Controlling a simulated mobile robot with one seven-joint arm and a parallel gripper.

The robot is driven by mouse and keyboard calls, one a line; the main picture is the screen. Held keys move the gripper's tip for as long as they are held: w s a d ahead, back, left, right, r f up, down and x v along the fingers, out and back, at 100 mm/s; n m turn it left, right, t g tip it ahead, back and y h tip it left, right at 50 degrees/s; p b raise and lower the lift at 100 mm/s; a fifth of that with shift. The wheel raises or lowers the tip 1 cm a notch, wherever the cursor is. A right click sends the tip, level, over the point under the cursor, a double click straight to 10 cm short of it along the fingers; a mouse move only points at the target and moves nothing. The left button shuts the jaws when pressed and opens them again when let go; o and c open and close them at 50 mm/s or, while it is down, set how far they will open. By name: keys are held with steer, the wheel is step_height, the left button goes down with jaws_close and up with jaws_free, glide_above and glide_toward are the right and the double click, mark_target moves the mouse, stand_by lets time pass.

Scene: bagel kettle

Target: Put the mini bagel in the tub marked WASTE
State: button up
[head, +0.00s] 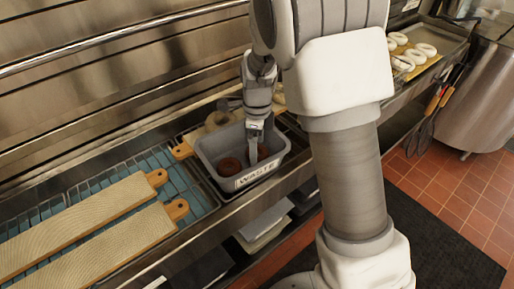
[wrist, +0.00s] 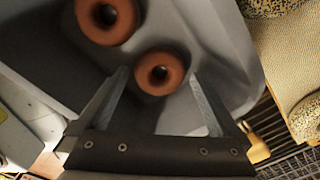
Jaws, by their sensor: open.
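The grey tub marked WASTE (head: 206,152) stands on the counter, and its inside (wrist: 232,45) fills much of the wrist view. Two small brown ring bagels lie in it in the wrist view: one at the upper left (wrist: 86,16) and one near the middle (wrist: 159,89). One brown bagel (head: 229,166) shows in the head view; the other cannot be made out there. My gripper (head: 255,160) reaches down into the tub. In the wrist view my gripper (wrist: 159,74) is open, with a fingertip on either side of the middle bagel and visible gaps between.
Two long boards with wooden handles (head: 95,205) lie on the blue rack at left. Pale seeded bagels lie behind the tub, also at the right of the wrist view (wrist: 305,118). More pale bagels (head: 425,50) sit at the far right. The tub's walls stand close around my gripper.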

steer(key=s+d+r+n+t+p, duration=0.1)
steer(key=s+d+r+n, duration=0.1)
steer(key=r, duration=0.6)
steer(key=s+d+r+n, duration=0.1)
steer(key=s+r+n, duration=0.2)
steer(key=r, duration=0.6)
steer(key=s+d+r+n+t, duration=0.2)
steer(key=s+d+n, duration=0.1)
steer(key=s+n, duration=0.5)
steer(key=s+d+r+n+t, duration=0.2)
steer(key=s+d+n, duration=0.1)
steer(key=s+n, duration=0.5)
steer(key=shift+s+d+r+t, duration=0.25)
steer(key=shift+s+t, duration=0.05)
steer(key=shift+s, duration=0.45)
